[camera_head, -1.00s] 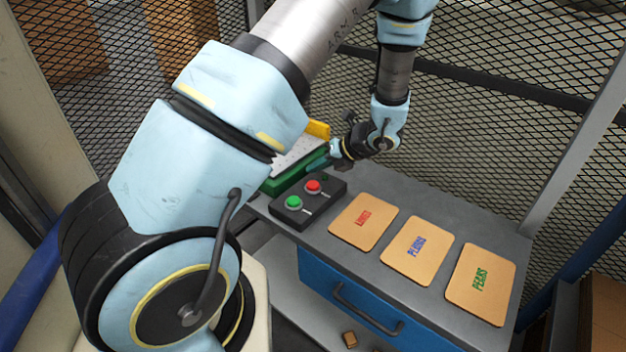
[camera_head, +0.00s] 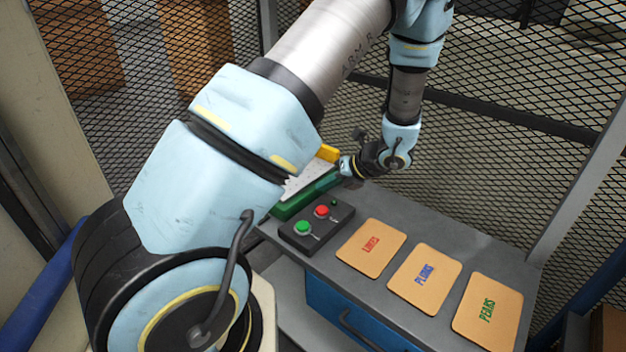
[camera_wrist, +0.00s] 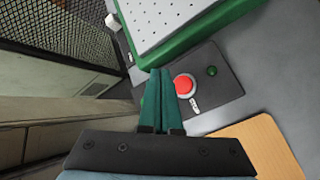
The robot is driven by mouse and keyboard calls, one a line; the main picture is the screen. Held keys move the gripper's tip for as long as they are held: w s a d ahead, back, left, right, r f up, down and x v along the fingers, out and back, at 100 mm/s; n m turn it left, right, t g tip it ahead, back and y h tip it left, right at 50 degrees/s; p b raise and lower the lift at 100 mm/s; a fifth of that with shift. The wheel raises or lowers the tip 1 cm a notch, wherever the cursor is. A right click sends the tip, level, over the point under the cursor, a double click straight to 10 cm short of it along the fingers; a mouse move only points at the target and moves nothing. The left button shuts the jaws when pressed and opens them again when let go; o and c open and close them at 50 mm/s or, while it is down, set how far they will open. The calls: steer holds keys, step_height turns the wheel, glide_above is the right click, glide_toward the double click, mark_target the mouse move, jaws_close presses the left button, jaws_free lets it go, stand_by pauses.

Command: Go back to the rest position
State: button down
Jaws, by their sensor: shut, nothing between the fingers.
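My gripper (camera_wrist: 160,72) shows in the wrist view with its two green fingers together and nothing between them. In the wrist view it hangs in front of the black button box, beside the red button (camera_wrist: 184,85). The button box (camera_head: 317,222) carries a green button (camera_head: 303,229) and a red button (camera_head: 322,212). My gripper's height above the box cannot be told.
A green tray with a white perforated top (camera_wrist: 165,20) stands behind the box. Tan cards marked LIMES (camera_head: 371,248), PLUMS (camera_head: 424,279) and PEARS (camera_head: 487,311) lie on the grey bench (camera_head: 450,235). Wire mesh fencing (camera_head: 510,90) stands behind the bench.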

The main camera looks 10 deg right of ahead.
steer(key=s+a+r+n+g+h, duration=0.1)
steer(key=s+a+r+n+h, duration=0.1)
steer(key=n, duration=0.9)
steer(key=s+a+r+n+g+h+b, duration=0.1)
steer(key=s+a+r+n+g+h, duration=0.1)
steer(key=s+a+r+n, duration=0.3)
steer(key=s+a+r+n+g+h+b, duration=0.1)
steer(key=s+a+r+n+h, duration=0.2)
steer(key=n, duration=1.5)
steer(key=s+a+r, duration=0.1)
steer(key=s+a, duration=0.2)
steer(key=a, duration=0.4)
steer(key=shift+r, duration=0.15)
steer(key=c, duration=1.6)
jaws_free()
